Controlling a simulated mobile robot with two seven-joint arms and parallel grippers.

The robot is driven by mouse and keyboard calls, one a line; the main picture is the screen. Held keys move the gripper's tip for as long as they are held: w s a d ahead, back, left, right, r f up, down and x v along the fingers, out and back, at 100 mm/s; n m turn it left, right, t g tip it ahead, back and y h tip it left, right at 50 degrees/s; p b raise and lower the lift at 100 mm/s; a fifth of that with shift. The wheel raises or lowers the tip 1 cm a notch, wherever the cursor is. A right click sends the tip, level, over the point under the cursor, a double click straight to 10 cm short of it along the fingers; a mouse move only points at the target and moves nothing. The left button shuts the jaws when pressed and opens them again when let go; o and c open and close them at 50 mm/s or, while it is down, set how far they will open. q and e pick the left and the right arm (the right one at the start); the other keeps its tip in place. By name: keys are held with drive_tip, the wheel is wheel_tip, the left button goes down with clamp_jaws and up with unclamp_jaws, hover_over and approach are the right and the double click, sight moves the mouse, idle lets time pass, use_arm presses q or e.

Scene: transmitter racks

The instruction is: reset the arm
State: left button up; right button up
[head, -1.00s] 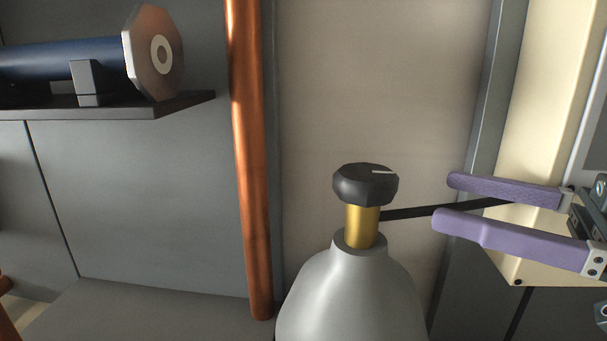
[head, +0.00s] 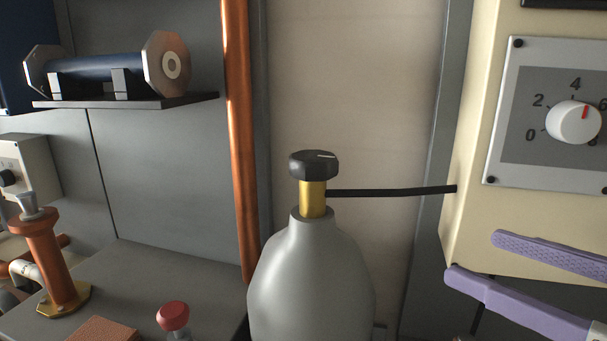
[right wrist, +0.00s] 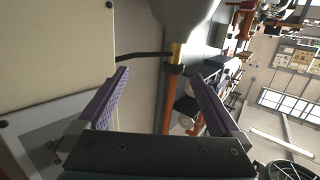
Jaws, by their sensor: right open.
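My right gripper (head: 470,256) is open and empty at the lower right of the head view, with two purple fingers. It is in front of the cream cabinet and to the right of a grey gas bottle (head: 310,270). The bottle has a brass neck (head: 312,198) and a black knob (head: 313,165). In the right wrist view the purple fingers (right wrist: 160,92) are spread apart with nothing between their tips. The brass neck (right wrist: 175,52) shows beyond them. My left gripper is not in view.
A cream cabinet (head: 462,215) with a numbered white dial (head: 574,122) stands at right. A black hose (head: 390,192) runs from the bottle neck to it. A copper pipe (head: 238,140) stands behind at left. A shelf (head: 130,101) holds a blue cylinder (head: 100,70). A red-capped item (head: 173,316) stands lower left.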

drive_tip(key=s+f+m+g+h, duration=0.3)
drive_tip(key=s+f+m+h, duration=0.1)
drive_tip(key=s+f+h, duration=0.3)
drive_tip(key=s+f+m+g+h, duration=0.1)
drive_tip(key=s+f+g, duration=0.1)
drive_tip(key=s+g, duration=0.3)
drive_tip(key=s+f+g+h, duration=0.1)
drive_tip(key=s+f+g, duration=0.15)
drive_tip(key=s, duration=0.55)
wheel_tip(320, 180, up, 35)
drive_tip(key=p, duration=3.5)
drive_tip(key=shift+w+d, duration=0.25)
drive_tip(key=shift+d, duration=0.1)
drive_tip(key=shift+f+t, duration=0.1)
drive_tip(key=shift+t, duration=0.15)
